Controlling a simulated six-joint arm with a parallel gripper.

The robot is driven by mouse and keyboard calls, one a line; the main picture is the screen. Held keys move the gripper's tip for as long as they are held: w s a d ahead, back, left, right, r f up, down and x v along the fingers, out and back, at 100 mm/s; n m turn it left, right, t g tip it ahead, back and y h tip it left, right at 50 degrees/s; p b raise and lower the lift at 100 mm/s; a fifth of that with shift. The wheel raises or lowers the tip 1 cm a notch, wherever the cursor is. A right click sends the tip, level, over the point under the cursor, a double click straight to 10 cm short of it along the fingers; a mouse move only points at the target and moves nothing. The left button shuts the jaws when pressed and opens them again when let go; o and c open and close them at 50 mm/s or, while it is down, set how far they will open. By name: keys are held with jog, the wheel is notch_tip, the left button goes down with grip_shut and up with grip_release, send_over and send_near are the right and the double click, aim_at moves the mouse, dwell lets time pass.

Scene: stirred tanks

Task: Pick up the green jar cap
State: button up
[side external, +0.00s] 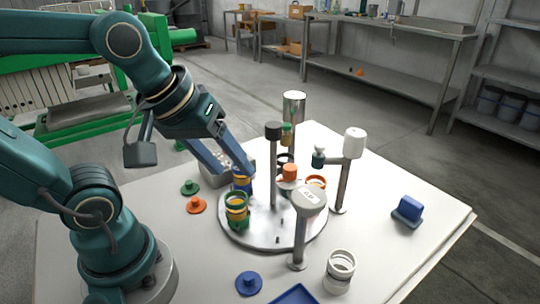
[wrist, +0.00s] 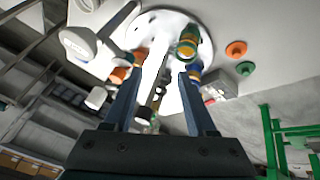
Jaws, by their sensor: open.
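The green jar cap (side external: 190,187), a flat disc with a knob, lies on the white table left of the round plate. In the wrist view the green jar cap (wrist: 245,68) is right of the fingers, beside an orange cap (wrist: 236,48). My gripper (side external: 236,168) is open and empty, with its fingers slanting down over the far left edge of the plate. It is to the right of the green cap and not touching it. In the wrist view my gripper (wrist: 160,77) shows its two fingers wide apart.
The round metal plate (side external: 268,238) carries posts and several jars, including a green-and-yellow one (side external: 236,212). An orange cap (side external: 196,205) lies close to the green cap. A blue cap (side external: 249,283) and a white jar (side external: 341,272) are near the front. A blue block (side external: 408,209) stands right.

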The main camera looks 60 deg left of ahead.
jog(key=w+a+n+g, duration=0.1)
jog(key=w+a+n, duration=0.2)
jog(key=a+n, duration=0.25)
jog(key=n+g, duration=0.4)
jog(key=n, duration=1)
send_over(188, 182)
jog(key=f, duration=1)
jog(key=shift+w+d+f, duration=0.15)
jog(key=shift+w+f, duration=0.25)
jog(key=shift+s+f+n+g, duration=0.25)
jog(key=shift+s+f+g, duration=0.05)
jog(key=shift+s+f, duration=0.15)
jog(key=shift+w+f, duration=0.1)
jog(key=shift+f, duration=2.15)
grip_shut()
